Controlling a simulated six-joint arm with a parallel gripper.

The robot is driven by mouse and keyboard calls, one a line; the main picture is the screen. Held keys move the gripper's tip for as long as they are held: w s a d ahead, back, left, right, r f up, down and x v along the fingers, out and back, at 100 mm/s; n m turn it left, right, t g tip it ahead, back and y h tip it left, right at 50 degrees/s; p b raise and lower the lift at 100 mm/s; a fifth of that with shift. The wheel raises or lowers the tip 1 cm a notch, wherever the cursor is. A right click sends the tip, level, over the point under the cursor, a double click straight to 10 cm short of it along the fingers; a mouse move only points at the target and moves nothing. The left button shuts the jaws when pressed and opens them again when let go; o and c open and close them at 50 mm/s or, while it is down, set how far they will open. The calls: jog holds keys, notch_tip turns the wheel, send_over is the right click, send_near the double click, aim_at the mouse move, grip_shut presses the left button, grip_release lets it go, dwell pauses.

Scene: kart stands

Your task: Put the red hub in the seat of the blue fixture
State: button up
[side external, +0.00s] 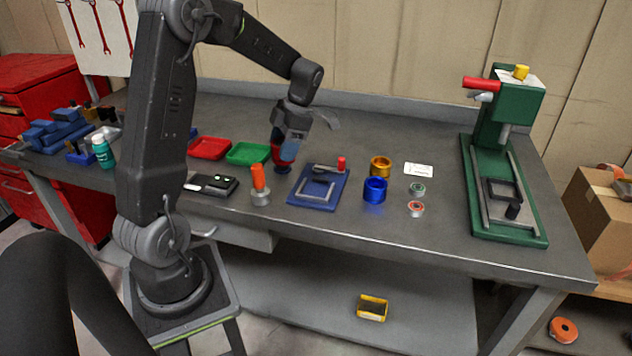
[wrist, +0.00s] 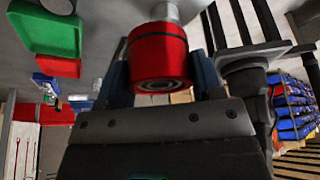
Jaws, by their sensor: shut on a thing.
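My gripper (side external: 287,146) is shut on the red hub (side external: 288,154), above the table just behind the blue fixture's left side. In the wrist view the hub (wrist: 158,58) is a red cylinder with a dark band and a ringed end face, between my two fingers (wrist: 162,78). A pale grey cylindrical part shows beyond it there. A dark blue piece (side external: 282,168) shows right below the hub in the side view; I cannot tell whether they touch. The blue fixture (side external: 304,199) is a flat blue plate with a grey U-shaped bracket and a red-knobbed clamp (side external: 341,163).
An orange-handled tool (side external: 259,180) stands left of the fixture. Gold (side external: 381,165) and blue (side external: 375,190) cylinders stand to its right, near two small rings. Red (side external: 209,148) and green (side external: 247,153) trays lie behind left. A green press (side external: 508,150) stands far right.

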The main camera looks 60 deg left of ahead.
jog(key=w+d+f, duration=0.1)
jog(key=w, duration=0.1)
jog(key=w+d+f, duration=0.3)
jog(key=w, duration=0.1)
jog(key=shift+w+d+f, duration=0.15)
jog(key=shift+d+f, duration=0.2)
jog(key=shift+d, duration=0.05)
jog(key=shift+f, duration=2)
